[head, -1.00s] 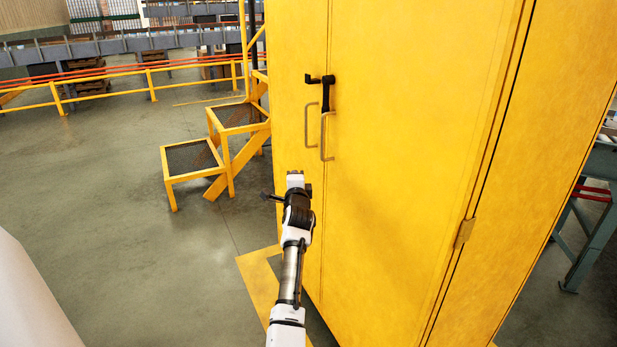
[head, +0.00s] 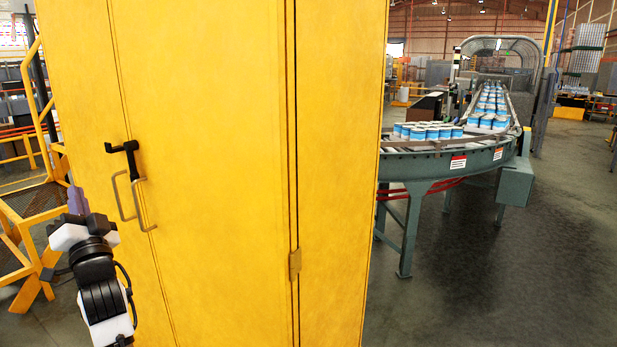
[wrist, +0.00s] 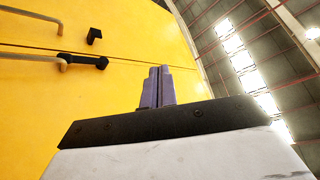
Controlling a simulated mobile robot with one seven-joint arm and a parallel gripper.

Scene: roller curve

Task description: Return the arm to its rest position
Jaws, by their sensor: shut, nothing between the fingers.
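My gripper (head: 77,202) is at the lower left of the head view, in front of the left part of a tall yellow cabinet (head: 220,150). In the wrist view its two purple-grey fingers (wrist: 157,88) are together with nothing between them. The cabinet's black latch (head: 126,150) and two bar handles (head: 138,203) are up and to the right of the gripper in the head view. In the wrist view the latch (wrist: 85,61) and handles are at the left, apart from the fingers. The cabinet doors look shut.
A curved roller conveyor (head: 440,165) carrying several blue and white cans (head: 430,131) stands at the right behind the cabinet. Yellow steps (head: 38,215) stand at the left, beyond the gripper. The floor (head: 500,275) at the right front is clear.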

